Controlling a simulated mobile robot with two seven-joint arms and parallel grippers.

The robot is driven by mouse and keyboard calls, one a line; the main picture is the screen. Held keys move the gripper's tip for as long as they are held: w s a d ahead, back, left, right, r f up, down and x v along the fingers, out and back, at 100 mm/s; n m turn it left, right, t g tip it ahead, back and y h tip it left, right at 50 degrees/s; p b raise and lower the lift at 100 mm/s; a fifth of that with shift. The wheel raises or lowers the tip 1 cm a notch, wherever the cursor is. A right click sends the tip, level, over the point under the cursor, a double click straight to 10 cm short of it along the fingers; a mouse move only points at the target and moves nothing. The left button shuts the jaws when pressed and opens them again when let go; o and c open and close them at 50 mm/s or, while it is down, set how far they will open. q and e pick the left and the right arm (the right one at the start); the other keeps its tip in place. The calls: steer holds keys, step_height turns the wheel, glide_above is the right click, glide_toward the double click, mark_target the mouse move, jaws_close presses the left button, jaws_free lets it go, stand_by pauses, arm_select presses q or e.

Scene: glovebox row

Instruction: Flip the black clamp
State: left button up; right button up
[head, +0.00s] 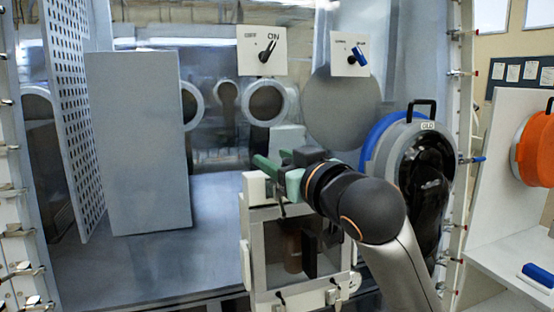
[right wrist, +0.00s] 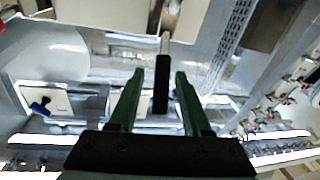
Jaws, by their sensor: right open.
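The black clamp (right wrist: 162,86) shows in the right wrist view as an upright black handle with a pale metal rod at its upper end. It appears between the two green fingers of my right gripper (right wrist: 157,78), with a gap on each side. The gripper is open. I cannot tell how deep the handle lies between the fingers. In the head view my right gripper (head: 263,165) points left over the top of a small pale box frame. There the wrist and fingers largely hide the clamp. My left gripper is not in view.
The pale box frame (head: 258,250) has more small clamps on its lower edge. A tall grey panel (head: 140,150) stands left, beside a perforated sheet (head: 75,110). A round blue-rimmed port (head: 372,142) is close right of my wrist. Panels with black (head: 267,52) and blue (head: 360,56) knobs hang behind.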

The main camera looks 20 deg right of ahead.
jaws_close()
stand_by(1.3)
